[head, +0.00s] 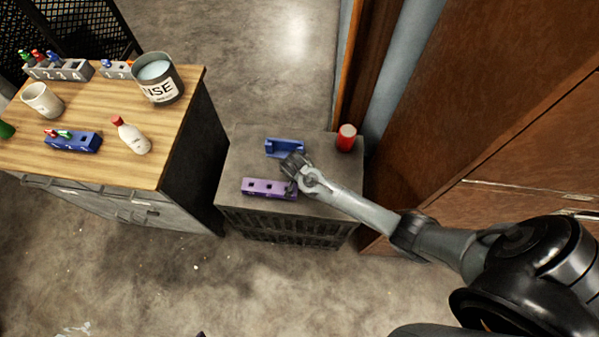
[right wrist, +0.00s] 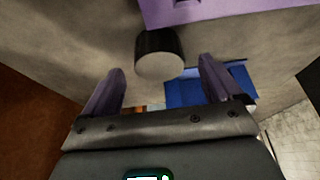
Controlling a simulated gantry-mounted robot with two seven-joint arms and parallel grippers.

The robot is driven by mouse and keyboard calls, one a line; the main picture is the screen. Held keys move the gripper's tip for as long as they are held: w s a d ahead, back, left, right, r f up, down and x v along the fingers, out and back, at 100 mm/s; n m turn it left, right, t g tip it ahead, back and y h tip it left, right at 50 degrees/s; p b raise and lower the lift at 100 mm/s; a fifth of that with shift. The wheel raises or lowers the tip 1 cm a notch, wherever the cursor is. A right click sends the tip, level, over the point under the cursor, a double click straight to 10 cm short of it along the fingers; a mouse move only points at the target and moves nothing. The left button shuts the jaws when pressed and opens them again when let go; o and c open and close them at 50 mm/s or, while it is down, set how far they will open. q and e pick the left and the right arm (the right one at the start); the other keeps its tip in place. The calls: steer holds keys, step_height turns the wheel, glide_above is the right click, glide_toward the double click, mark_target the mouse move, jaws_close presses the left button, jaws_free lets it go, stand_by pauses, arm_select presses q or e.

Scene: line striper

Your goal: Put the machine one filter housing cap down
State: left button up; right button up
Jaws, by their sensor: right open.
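In the right wrist view a short dark cylinder with a paler round end (right wrist: 158,60), which looks like the filter housing cap, shows between the spread fingers of my right gripper (right wrist: 162,72). The fingers stand apart from it on both sides. In the head view my right gripper (head: 291,170) is low over the grey crate top, between a blue bracket (head: 284,147) and a purple block with square holes (head: 262,188). A small dark shape (head: 291,189) is at the purple block's right end, partly hidden by the gripper. My left gripper does not show.
A red can (head: 347,137) stands at the back right of the grey crate (head: 245,150). A wooden-topped cabinet (head: 170,170) on the left holds a labelled tin (head: 160,85), a bottle (head: 132,137), a mug (head: 41,99) and small racks. Brown wooden furniture (head: 470,130) borders the right.

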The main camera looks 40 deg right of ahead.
steer(key=shift+b+x, duration=0.35)
steer(key=shift+x, duration=0.95)
steer(key=c, duration=1.2)
